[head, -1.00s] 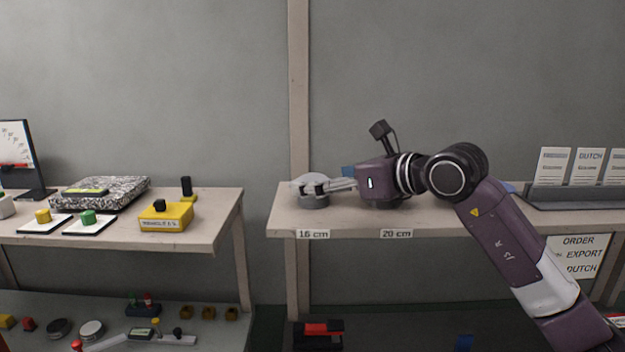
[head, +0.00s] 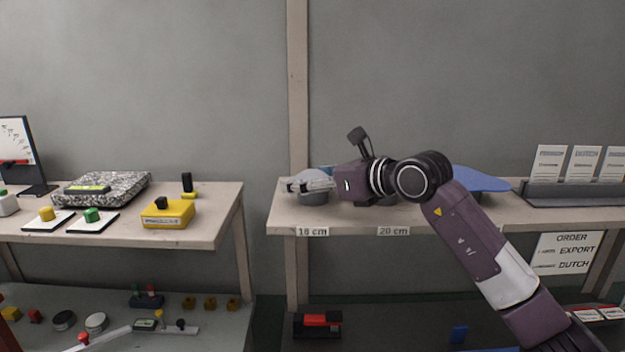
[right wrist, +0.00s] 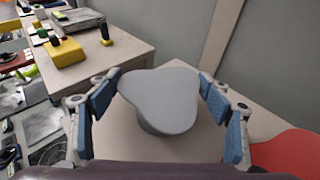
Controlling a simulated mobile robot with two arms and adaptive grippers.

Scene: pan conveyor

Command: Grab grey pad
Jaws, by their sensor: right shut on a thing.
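The grey pad (head: 311,175) is a flat, three-lobed plate. It lies on top of a grey stack (head: 313,198) above the 18 cm label on the right-hand bench. My right gripper (head: 308,185) reaches it from the right, level with the pad. In the right wrist view the pad (right wrist: 160,95) sits between the two blue-padded fingers of my right gripper (right wrist: 160,86), which are shut on its side lobes. The pad looks level and I cannot see a gap under it. My left gripper is not in view.
A blue pad (head: 478,179) lies behind my arm on the bench (head: 345,222). A red pad (right wrist: 292,152) shows in the right wrist view. A card rack (head: 570,193) stands at the right. A left-hand bench (head: 120,236) holds a yellow box (head: 168,216), beyond a gap.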

